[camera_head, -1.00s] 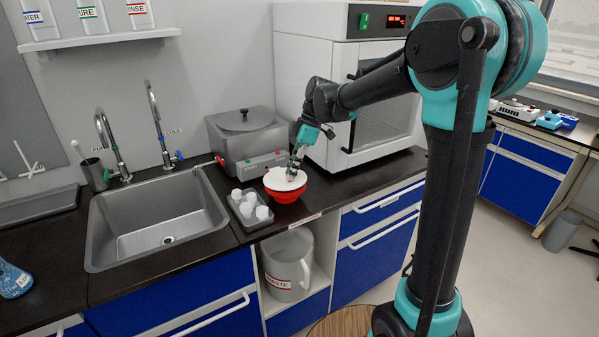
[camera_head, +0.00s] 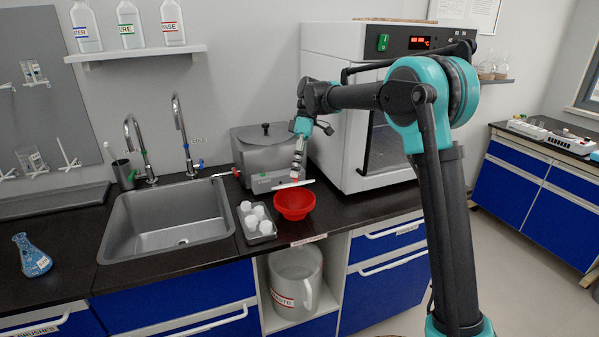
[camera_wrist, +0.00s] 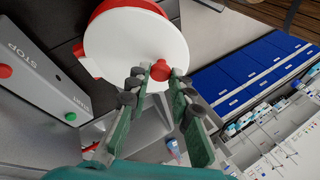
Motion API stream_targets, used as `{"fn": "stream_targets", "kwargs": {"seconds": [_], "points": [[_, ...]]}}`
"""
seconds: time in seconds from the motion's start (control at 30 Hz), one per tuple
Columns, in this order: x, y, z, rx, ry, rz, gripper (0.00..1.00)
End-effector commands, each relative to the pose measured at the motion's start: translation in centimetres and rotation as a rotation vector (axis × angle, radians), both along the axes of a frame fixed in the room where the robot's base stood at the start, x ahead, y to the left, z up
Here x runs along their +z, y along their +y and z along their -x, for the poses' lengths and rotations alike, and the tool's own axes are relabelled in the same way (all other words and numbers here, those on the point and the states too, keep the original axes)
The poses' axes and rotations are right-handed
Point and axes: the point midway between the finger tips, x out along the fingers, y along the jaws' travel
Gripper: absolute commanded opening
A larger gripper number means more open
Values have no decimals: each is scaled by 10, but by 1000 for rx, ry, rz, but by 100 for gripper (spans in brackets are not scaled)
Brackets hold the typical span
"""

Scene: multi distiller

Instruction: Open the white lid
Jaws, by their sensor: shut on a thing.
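The white lid (camera_head: 292,185) is a thin disc, seen nearly edge-on in the head view, raised above the red bowl (camera_head: 295,205) with a gap between them. The bowl stands upright on the dark counter with its open top showing. My gripper (camera_head: 296,177) is above the lid and shut on its red knob. In the wrist view the white lid (camera_wrist: 125,42) fills the upper middle, and its red knob (camera_wrist: 160,70) lies between my fingertips (camera_wrist: 159,80). Part of the red bowl (camera_wrist: 128,6) shows behind the lid's edge; the rest is hidden.
A grey tray (camera_head: 246,232) with several white pieces sits left of the bowl. A grey bath with a knobbed cover (camera_head: 266,143) stands behind, and a large white oven (camera_head: 340,110) behind right. The sink (camera_head: 168,220) is farther left. The counter's front edge is close.

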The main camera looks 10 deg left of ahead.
Motion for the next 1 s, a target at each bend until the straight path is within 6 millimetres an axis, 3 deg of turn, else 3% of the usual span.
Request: {"fn": "stream_targets", "kwargs": {"seconds": [0.37,0.4,0.57,0.87,1.0], "points": [[0,0,-1,0,4,3,0],[0,0,-1,0,4,3,24],[0,0,-1,0,3,3,42],[1,0,-1,0,3,2,42],[11,-1,-7,-1,3,2,42]]}}
